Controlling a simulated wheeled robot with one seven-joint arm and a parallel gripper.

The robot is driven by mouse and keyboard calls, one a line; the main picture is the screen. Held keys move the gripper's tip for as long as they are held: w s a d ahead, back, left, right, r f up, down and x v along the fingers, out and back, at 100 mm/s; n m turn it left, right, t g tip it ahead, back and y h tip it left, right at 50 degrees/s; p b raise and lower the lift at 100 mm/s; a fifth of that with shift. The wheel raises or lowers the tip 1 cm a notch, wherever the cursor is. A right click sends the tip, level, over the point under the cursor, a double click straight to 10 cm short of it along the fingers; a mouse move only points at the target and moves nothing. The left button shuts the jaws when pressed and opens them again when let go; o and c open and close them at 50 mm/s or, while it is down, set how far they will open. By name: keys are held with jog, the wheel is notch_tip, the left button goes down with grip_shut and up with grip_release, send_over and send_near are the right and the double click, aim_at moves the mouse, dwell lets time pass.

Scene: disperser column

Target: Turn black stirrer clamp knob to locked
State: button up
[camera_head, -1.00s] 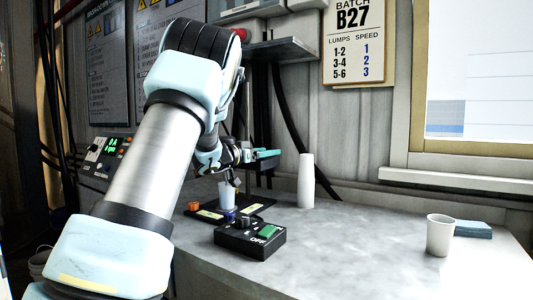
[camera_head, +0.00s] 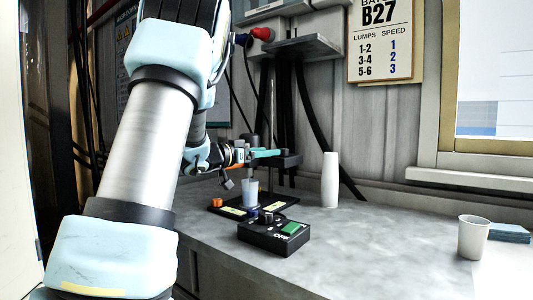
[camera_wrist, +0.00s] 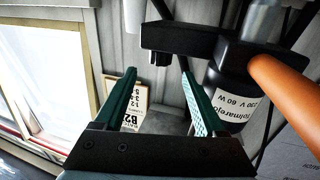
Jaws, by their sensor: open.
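The stirrer's black clamp arm (camera_wrist: 180,38) crosses the upper middle of the wrist view. It also shows in the head view (camera_head: 287,160). A small dark part under its left end (camera_wrist: 160,58) may be the clamp knob; its setting cannot be read. The black stirrer motor (camera_wrist: 232,92), with a white rating label, hangs at the right. My gripper (camera_wrist: 162,85) is open, its teal fingers apart with nothing between them touching. The small dark part appears in the gap, beyond the fingertips. In the head view my gripper (camera_head: 264,154) is beside the clamp arm and partly hides it.
A clear cup (camera_head: 250,192) stands on the stirrer base below. A black control box (camera_head: 274,236) with a green switch sits in front. A stack of white cups (camera_head: 330,180) stands to the right. An orange rod (camera_wrist: 285,95) lies close at right in the wrist view.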

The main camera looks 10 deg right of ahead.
jog(key=d+r+t+p, duration=0.1)
jog(key=r, duration=0.1)
jog(key=w+d+r+n+t+p, duration=0.1)
jog(key=d+r+p, duration=0.1)
jog(key=w+d+r+t+p, duration=0.1)
jog(key=d+t, duration=0.1)
jog(key=shift+w+d+r+n, duration=0.1)
jog(key=shift+d+r+n, duration=0.1)
jog(key=shift+r+n, duration=0.2)
jog(key=w+d+r+n+t+y+p, duration=0.1)
jog(key=d+r+n+t+y+p, duration=0.25)
jog(key=n+t+p, duration=0.2)
jog(key=n+y+p, duration=0.7)
jog(key=y, duration=0.9)
send_near(286, 151)
jog(key=shift+g, duration=0.35)
jog(key=x, duration=0.4)
jog(key=shift+r, duration=0.35)
jog(key=shift+w+a+f, duration=0.1)
jog(key=p+x, duration=0.3)
jog(key=x, duration=0.6)
jog(key=shift+w+p, duration=0.15)
jog(key=shift+p, duration=0.25)
jog(key=shift+w+a, duration=0.1)
jog(key=shift+w, duration=0.5)
jog(key=shift+c, duration=0.4)
grip_shut()
